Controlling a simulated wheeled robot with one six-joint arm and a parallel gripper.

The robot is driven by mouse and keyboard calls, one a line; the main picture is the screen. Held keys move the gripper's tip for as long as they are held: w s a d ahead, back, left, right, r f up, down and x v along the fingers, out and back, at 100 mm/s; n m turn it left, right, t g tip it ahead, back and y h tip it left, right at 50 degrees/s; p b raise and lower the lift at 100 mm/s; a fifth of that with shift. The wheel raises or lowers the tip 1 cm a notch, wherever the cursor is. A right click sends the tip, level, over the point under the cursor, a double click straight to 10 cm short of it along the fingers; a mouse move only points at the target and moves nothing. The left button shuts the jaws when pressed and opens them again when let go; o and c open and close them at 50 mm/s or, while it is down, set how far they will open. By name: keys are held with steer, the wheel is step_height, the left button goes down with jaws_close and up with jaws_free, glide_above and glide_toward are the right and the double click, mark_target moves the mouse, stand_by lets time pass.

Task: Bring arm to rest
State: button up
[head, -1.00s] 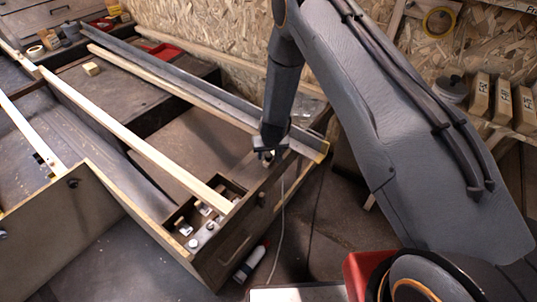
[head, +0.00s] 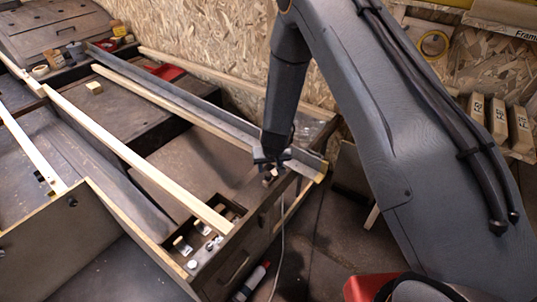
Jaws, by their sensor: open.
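My gripper (head: 270,176) hangs from my grey arm (head: 287,95), pointing down at the near right corner of the workbench (head: 235,262). It is open. A small dark piece shows right below its fingertips; I cannot tell whether they touch it. A compartment tray (head: 228,208) with several small metal parts is set into the bench to the left of my gripper.
Long wooden strips (head: 130,155) and a grey metal rail (head: 200,98) lie along the bench. A chipboard wall (head: 220,40) stands behind. Boxes (head: 498,118) sit on a shelf at right. A red and white bottle (head: 250,283) lies beside the bench on the floor.

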steer(key=shift+r, duration=0.1)
steer(key=s+d+r+g+p, duration=0.15)
steer(key=s+d+r, duration=0.25)
steer(key=s+r, duration=0.45)
steer(key=s+d+r+g+p, duration=0.1)
steer(key=s+d+r+p, duration=0.3)
steer(key=r, duration=0.8)
steer(key=s+d+r+g+p, duration=0.1)
steer(key=s+d+r+p, duration=0.15)
steer(key=s+r, duration=0.6)
steer(key=s+d+r, duration=0.2)
steer(key=s+r, duration=0.2)
steer(key=s, duration=0.2)
steer(key=s+d+r+m+g+p, duration=0.1)
steer(key=s+d+r, duration=0.2)
steer(key=s, duration=0.3)
steer(key=shift+d+r+h+p, duration=0.3)
steer(key=shift+d+r, duration=0.05)
steer(key=shift+r, duration=0.55)
